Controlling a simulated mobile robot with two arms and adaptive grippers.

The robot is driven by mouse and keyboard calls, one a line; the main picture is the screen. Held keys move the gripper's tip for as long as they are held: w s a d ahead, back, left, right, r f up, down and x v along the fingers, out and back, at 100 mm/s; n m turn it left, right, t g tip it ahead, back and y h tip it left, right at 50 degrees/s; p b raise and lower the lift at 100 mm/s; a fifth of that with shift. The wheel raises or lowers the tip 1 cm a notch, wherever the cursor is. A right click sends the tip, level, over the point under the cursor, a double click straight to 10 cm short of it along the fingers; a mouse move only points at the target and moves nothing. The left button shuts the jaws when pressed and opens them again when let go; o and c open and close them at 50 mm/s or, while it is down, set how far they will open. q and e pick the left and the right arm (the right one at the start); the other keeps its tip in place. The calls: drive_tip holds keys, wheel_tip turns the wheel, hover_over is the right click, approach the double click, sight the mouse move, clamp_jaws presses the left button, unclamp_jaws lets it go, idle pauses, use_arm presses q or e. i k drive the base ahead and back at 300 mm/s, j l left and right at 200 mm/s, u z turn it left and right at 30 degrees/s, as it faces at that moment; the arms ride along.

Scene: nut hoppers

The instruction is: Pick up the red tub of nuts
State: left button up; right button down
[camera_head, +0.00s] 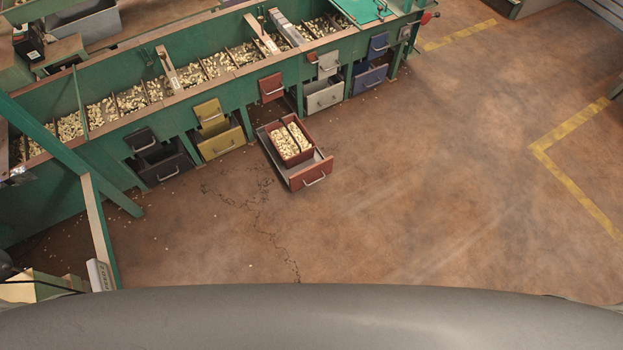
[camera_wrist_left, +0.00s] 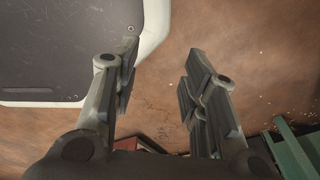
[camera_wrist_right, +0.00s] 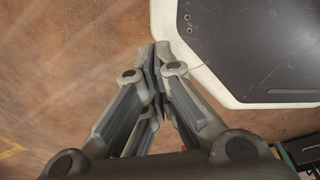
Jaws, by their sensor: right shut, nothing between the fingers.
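The red tub of nuts (camera_head: 287,158) is filled with pale nuts and has a divider along its middle. It sits in a pulled-out red drawer (camera_head: 312,181) low at the front of the green hopper bench. My left gripper (camera_wrist_left: 160,68) is open and empty over bare floor in the left wrist view. A bit of red (camera_wrist_left: 150,145), too little to identify surely, shows behind it at the bottom edge. My right gripper (camera_wrist_right: 159,55) is shut and empty over the floor in the right wrist view. Neither gripper shows in the head view.
The green hopper bench (camera_head: 150,124) runs across the upper left, with nuts in its trough. Yellow (camera_head: 222,142), dark (camera_head: 165,165), grey (camera_head: 323,97) and blue (camera_head: 370,78) drawers stand along its front. A green slanted post (camera_head: 70,155) is at left. Floor right of the red drawer is clear.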

sight(304, 156)
drive_tip(key=i+j, duration=0.65)
drive_tip(key=i, duration=0.2)
drive_tip(key=i+j+z, duration=0.1)
drive_tip(key=i+j, duration=0.5)
drive_tip(key=i, duration=0.2)
